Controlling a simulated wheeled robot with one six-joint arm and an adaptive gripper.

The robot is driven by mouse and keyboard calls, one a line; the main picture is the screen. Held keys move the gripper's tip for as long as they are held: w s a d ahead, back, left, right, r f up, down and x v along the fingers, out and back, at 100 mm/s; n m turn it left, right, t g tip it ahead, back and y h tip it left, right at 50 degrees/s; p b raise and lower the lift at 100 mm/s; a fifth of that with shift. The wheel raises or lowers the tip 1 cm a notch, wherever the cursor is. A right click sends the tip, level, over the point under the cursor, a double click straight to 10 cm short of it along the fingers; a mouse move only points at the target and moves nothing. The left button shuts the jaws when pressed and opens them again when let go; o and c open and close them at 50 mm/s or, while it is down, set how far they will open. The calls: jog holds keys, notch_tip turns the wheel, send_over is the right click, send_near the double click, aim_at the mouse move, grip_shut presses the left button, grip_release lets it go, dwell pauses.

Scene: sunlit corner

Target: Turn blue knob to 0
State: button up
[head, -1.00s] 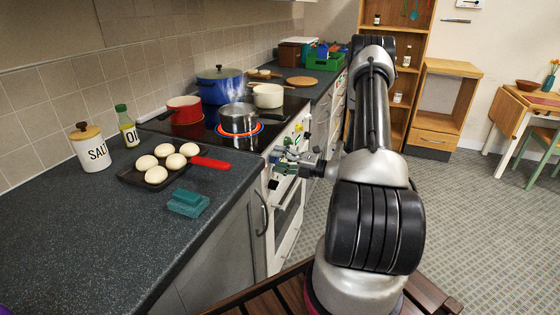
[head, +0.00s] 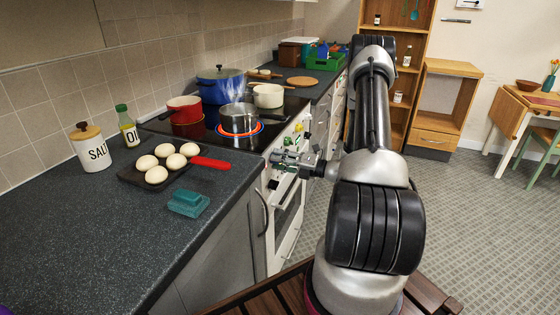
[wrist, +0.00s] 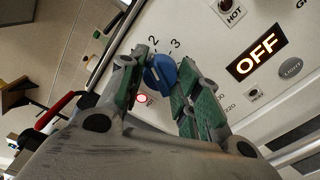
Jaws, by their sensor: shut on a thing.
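The blue knob (wrist: 160,73) is on the pale front panel of the stove (head: 284,140). In the wrist view it sits between the two green-padded fingers of my gripper (wrist: 158,70), which is shut on it. The printed numbers 2 and 3 show just above the knob; the other marks near it are hidden by the fingers, and I cannot tell exactly where its pointer stands. A small red lamp (wrist: 141,97) glows beside the knob. In the head view my gripper (head: 277,160) is at the panel and covers the knob.
A steaming pot (head: 240,119) stands on a glowing ring above the panel. The red handle (head: 211,163) of the pan of white buns reaches near the counter's edge. A panel display (wrist: 257,55) reads OFF.

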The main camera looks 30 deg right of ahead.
jog(key=n, duration=1.3)
jog(key=shift+n, duration=0.4)
jog(key=o, duration=1.1)
jog(key=shift+c, duration=0.2)
jog(key=v, duration=1.2)
jog(key=shift+d, duration=0.1)
